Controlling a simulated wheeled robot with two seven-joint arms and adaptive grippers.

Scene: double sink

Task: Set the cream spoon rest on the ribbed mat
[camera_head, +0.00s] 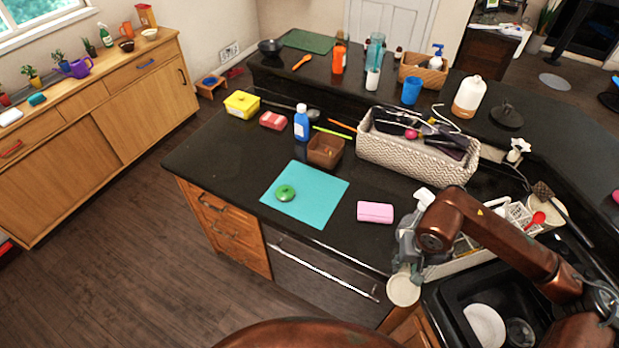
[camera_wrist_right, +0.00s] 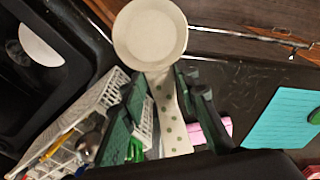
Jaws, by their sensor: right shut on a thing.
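The cream spoon rest (camera_head: 403,289) hangs from my right gripper (camera_head: 406,262), by the counter's front edge left of the sink. In the right wrist view, the spoon rest (camera_wrist_right: 150,36) shows a round bowl and a handle with green dots. My right gripper (camera_wrist_right: 163,85) is shut on that handle, with a finger on each side. The turquoise ribbed mat (camera_head: 325,188) lies flat on the dark counter, left of the gripper and apart from it. It also shows at the right of the wrist view (camera_wrist_right: 285,130). A green round lid-like thing (camera_head: 285,193) sits on the mat. My left gripper is out of view.
A pink block (camera_head: 375,212) lies between the mat and my right gripper. A brown square bowl (camera_head: 325,151) and a woven basket (camera_head: 420,158) stand behind. A white dish rack (camera_wrist_right: 60,140) and the black sink (camera_head: 465,305) lie right.

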